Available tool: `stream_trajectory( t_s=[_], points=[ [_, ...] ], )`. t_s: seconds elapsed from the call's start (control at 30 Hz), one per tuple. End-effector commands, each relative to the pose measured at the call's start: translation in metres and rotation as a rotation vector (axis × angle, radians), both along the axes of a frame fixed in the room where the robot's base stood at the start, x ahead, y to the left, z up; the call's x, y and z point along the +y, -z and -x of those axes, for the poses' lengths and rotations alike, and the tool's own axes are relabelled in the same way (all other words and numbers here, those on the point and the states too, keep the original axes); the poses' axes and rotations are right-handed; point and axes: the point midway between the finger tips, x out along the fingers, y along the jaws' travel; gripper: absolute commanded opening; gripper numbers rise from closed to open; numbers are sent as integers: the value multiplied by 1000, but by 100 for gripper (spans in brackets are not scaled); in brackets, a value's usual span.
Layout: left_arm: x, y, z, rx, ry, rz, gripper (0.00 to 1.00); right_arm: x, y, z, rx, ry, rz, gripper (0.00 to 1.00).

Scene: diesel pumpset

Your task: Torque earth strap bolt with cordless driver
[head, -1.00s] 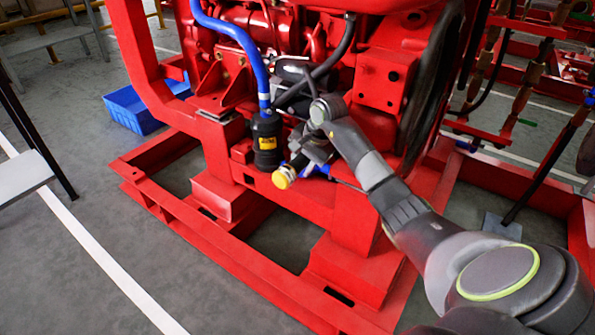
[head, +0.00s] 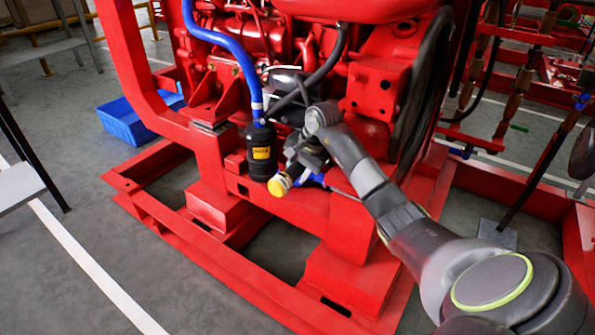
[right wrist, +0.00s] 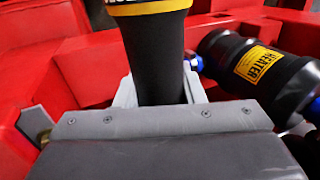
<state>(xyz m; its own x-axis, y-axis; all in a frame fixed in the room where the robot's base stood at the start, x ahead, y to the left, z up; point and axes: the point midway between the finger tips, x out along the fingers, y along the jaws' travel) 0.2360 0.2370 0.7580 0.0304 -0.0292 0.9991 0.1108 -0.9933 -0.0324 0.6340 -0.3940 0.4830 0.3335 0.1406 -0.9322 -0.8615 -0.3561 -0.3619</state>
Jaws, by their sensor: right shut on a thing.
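My right gripper (head: 303,160) is low at the front of the red engine, just right of a black heater canister (head: 262,152). In the right wrist view, its fingers (right wrist: 158,90) are shut on the black grip of the cordless driver (right wrist: 155,55), which has a yellow band at the top of the picture. In the head view, the driver's yellow end (head: 280,185) shows below the gripper, near the red frame. The rest of the driver is mostly hidden. I cannot make out the earth strap or its bolt. My left gripper is not in view.
The heater (right wrist: 265,68) is close on the right in the wrist view. A blue hose (head: 225,42) runs down to it. The red skid (head: 200,240) spreads below. A blue bin (head: 128,122) is on the floor at left, with grey steps (head: 20,187) nearby.

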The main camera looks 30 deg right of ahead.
Motion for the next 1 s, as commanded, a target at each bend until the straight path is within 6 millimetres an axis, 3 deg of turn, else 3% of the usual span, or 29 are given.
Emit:
stream_trajectory(
  t_s=[1.0],
  points=[
    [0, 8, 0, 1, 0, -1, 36, -7, -2, -4, -5, -1, 1, 0]
  ],
)
